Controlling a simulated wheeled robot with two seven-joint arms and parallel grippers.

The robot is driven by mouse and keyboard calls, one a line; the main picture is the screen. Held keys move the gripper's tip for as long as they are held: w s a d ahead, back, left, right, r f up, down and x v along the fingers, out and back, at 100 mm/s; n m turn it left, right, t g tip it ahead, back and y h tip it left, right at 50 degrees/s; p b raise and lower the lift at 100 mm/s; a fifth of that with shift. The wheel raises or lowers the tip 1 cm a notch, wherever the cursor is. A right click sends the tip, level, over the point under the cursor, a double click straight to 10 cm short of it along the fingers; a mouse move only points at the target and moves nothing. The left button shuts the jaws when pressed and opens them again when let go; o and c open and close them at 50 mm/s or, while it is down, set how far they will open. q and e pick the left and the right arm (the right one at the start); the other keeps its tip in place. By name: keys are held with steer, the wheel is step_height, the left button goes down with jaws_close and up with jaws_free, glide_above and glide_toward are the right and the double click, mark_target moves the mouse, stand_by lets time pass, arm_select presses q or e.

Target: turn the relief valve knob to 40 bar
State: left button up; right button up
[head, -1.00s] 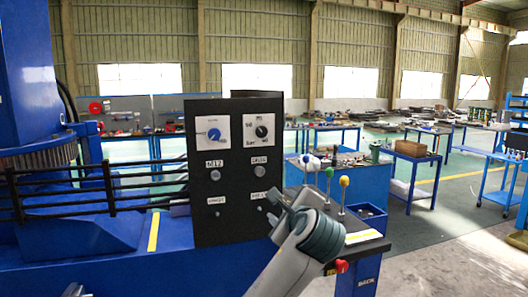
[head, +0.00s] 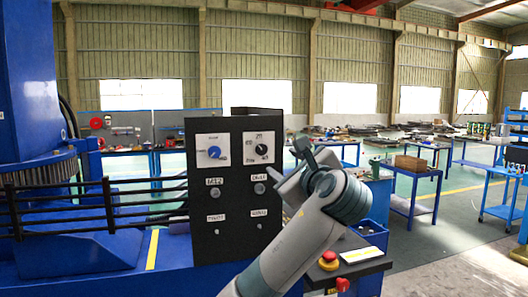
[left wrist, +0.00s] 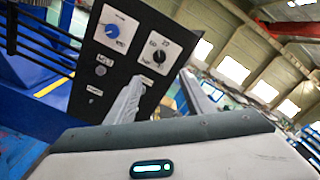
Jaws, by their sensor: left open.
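A black control panel (head: 236,205) stands upright ahead, with two white dial plates near its top. The left plate carries a blue knob (head: 214,152), the right plate a black knob (head: 261,149); both knobs also show in the left wrist view, the blue one (left wrist: 112,31) left of the black one (left wrist: 158,57). The plate lettering is too small to tell which is the relief valve or its setting. My left gripper (head: 284,164) is open and empty, just right of the black knob, apart from it. In the left wrist view its fingers (left wrist: 160,78) point at the panel's right side.
Below the dials are round buttons (head: 259,189) and small switches (head: 219,231) with labels. A red emergency button (head: 329,257) is at the desk's right. A black railing (head: 100,200) runs left of the panel. Blue workbenches (head: 414,165) stand behind.

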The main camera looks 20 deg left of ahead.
mark_target(262, 150)
arm_select(q)
steer(key=p+x, duration=0.7)
steer(key=x, duration=0.8)
steer(key=shift+w+a+r+p, duration=0.1)
steer(key=shift+w+a+p, duration=0.05)
steer(key=shift+a+p, duration=0.2)
steer(key=shift+w+a, duration=0.3)
steer(key=shift+w, duration=0.3)
steer(key=c, duration=1)
